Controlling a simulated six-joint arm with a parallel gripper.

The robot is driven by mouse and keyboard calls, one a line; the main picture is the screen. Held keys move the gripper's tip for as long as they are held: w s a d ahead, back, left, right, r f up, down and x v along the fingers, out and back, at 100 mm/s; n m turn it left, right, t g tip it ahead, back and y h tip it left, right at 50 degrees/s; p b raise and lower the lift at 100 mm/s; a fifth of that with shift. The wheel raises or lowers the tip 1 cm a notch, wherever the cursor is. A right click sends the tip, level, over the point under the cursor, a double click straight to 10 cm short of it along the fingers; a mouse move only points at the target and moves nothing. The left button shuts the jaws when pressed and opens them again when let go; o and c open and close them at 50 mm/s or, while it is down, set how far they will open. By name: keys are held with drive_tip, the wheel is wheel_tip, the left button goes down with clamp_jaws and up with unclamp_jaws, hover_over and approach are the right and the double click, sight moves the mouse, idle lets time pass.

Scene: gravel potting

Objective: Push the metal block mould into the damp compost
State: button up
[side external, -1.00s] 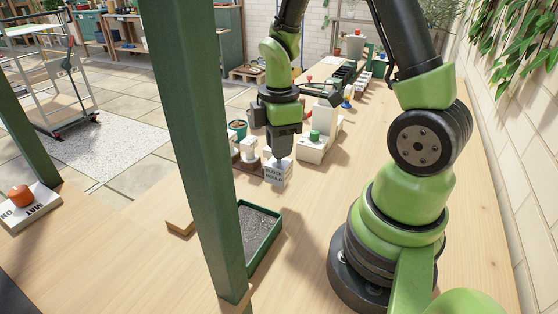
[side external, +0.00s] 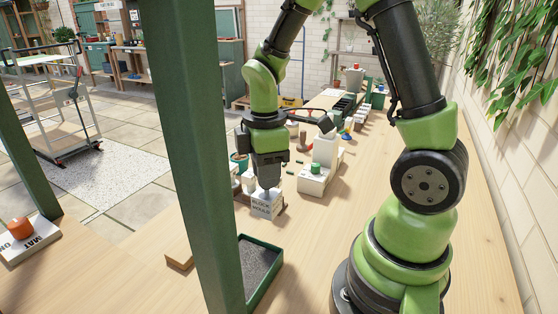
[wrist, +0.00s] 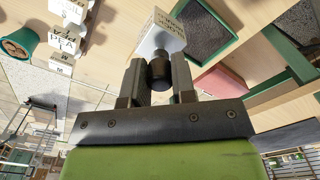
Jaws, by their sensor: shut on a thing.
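My gripper (side external: 267,183) points down, shut on the dark round handle of the metal block mould (side external: 264,206), a pale box with lettering on its face. In the wrist view my gripper (wrist: 158,72) has its fingers on both sides of the handle, and the mould (wrist: 158,38) is beyond them. The green tray (side external: 272,278) of dark grey compost (side external: 257,258) is nearer the camera, partly hidden by the green post. In the wrist view the tray (wrist: 222,48) is to the right of the mould, not under it. I cannot tell whether the mould touches the table.
The green post (side external: 200,150) blocks part of the side view. A wooden block (side external: 179,252) lies left of the tray. A white stand with a green knob (side external: 314,178) and a teal pot (side external: 240,162) are behind the mould. Bare bench is right of the tray.

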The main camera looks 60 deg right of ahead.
drive_tip(key=shift+a+f, duration=0.95)
drive_tip(key=shift+a, duration=0.55)
drive_tip(key=shift+a+f, duration=0.9)
drive_tip(key=shift+a, duration=0.55)
drive_tip(key=shift+a+f, duration=0.95)
drive_tip(key=shift+a, duration=0.55)
drive_tip(key=shift+f, duration=0.45)
drive_tip(key=shift+r, duration=0.1)
wheel_tip(320, 180, up, 6)
drive_tip(key=shift+f, duration=0.1)
